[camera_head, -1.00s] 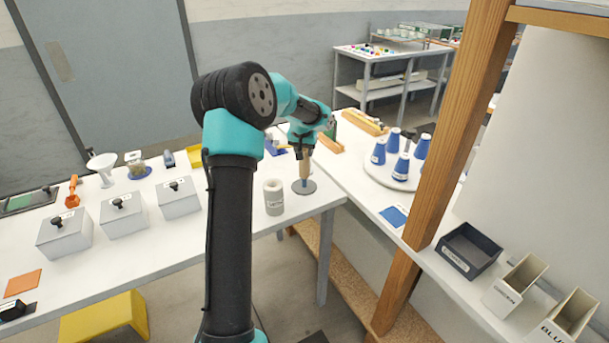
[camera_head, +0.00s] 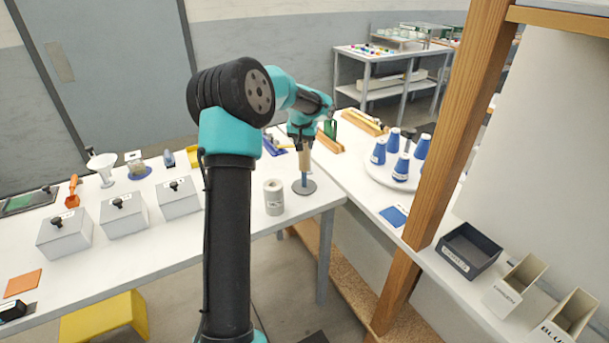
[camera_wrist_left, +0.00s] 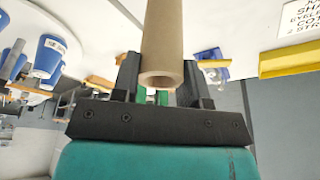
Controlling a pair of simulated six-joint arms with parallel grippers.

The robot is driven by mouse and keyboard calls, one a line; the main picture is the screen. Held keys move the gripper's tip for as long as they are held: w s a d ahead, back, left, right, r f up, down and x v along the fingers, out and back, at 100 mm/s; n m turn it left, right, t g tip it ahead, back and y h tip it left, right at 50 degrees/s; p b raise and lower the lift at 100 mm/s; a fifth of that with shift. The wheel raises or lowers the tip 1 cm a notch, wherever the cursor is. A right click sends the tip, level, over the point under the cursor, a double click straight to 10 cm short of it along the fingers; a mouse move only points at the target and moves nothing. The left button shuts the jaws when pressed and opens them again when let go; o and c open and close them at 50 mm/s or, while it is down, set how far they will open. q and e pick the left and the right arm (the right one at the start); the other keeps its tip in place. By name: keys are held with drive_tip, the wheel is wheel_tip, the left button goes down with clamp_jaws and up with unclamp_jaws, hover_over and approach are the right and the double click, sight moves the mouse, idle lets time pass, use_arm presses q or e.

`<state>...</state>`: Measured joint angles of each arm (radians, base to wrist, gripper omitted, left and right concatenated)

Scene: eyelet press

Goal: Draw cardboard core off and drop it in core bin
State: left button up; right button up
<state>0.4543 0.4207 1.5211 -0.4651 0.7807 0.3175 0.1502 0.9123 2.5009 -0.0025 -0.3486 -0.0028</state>
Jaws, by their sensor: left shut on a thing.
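A dark open bin (camera_head: 470,250) with a small label, hard to read, stands on the right-hand shelf. My right gripper is not in view.
A white roll (camera_head: 274,197) stands just left of the post base. Several blue cones (camera_head: 402,167) stand on a round white tray to the right. Lidded grey boxes (camera_head: 123,214) line the left bench. A wooden post (camera_head: 440,150) rises before the dark bin.

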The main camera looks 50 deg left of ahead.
use_arm(q)
wheel_tip(320, 180, up, 6)
idle(1.7)
idle(0.3)
